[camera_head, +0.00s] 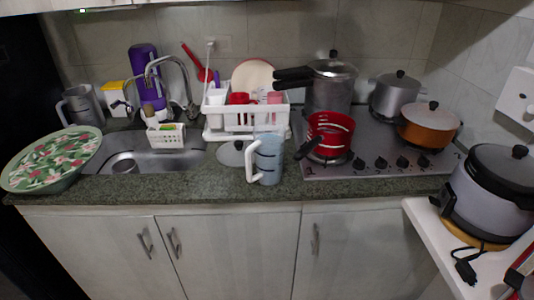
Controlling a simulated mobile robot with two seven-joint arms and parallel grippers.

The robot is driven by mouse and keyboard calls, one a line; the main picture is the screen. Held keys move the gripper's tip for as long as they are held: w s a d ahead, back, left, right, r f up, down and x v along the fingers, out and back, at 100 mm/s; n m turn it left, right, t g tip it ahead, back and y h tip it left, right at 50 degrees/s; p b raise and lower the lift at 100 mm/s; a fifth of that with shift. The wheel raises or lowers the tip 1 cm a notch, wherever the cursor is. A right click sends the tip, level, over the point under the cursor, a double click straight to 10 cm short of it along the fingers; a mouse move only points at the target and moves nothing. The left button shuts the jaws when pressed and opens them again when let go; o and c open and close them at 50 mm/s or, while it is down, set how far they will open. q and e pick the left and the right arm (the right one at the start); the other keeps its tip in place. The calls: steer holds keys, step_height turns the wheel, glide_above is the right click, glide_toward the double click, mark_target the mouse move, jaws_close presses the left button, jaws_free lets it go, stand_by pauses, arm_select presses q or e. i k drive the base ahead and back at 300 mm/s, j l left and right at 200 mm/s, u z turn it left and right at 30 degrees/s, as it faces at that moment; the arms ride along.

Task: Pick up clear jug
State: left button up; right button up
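A clear, bluish jug (269,160) with dark markings stands upright on the green stone counter (225,185), near its front edge. Its white handle faces left. A second, greyish see-through jug (84,106) with its handle to the left stands at the back left, beyond the patterned tray. Neither of my grippers shows in the head view, so nothing is seen touching either jug.
A white dish rack (247,120) stands behind the clear jug, with a lid (232,155) to its left. A red pot (331,133) on the stove (375,165) is close on its right. The sink (150,158) and patterned tray (52,160) lie left.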

mark_target(268, 146)
steer(key=i+l+z, duration=0.25)
steer(key=i, duration=0.15)
steer(key=i+z, duration=0.25)
steer(key=i, duration=0.15)
